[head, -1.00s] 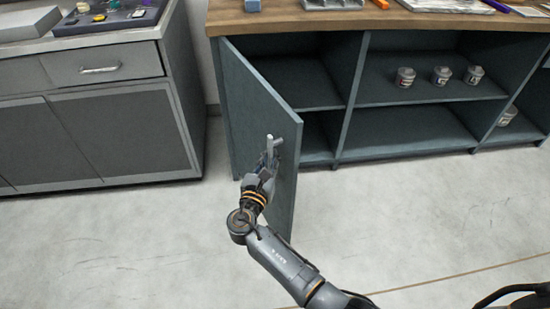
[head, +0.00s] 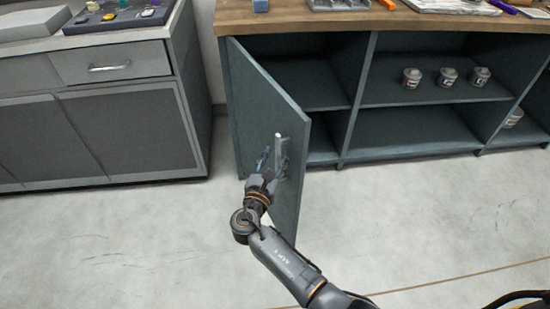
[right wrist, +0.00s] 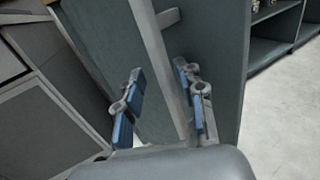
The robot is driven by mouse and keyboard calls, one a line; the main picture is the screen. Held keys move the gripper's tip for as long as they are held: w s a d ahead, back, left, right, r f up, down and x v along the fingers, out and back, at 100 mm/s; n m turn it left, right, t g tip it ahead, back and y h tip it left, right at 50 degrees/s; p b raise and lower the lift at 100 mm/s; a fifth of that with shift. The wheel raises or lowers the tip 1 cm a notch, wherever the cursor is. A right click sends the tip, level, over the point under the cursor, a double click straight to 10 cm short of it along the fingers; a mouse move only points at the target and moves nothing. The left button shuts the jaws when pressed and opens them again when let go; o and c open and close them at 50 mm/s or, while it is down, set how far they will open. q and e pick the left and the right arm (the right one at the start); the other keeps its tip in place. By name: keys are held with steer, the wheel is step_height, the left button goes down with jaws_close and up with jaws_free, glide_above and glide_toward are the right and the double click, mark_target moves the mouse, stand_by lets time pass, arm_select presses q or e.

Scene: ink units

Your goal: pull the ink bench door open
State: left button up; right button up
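The ink bench door (head: 255,120) is a dark teal panel hinged at its left edge, and it stands swung well out from the bench (head: 345,130). Its pale bar handle (head: 278,145) is upright near the free edge. My right gripper (head: 272,160) is at the handle on the door's outer face. In the right wrist view its blue-padded fingers (right wrist: 160,95) are apart, with the handle bar (right wrist: 157,50) passing between them, nearer the right finger. Whether a finger touches the bar I cannot tell. My left gripper is out of view.
Several pale jars (head: 447,77) stand on the open shelves. A grey drawer cabinet (head: 115,120) is left of the bench, with a narrow gap between them. The wooden benchtop (head: 330,20) holds small items. The floor (head: 400,220) in front is clear.

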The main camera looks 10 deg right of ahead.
steer(key=v, duration=1.2)
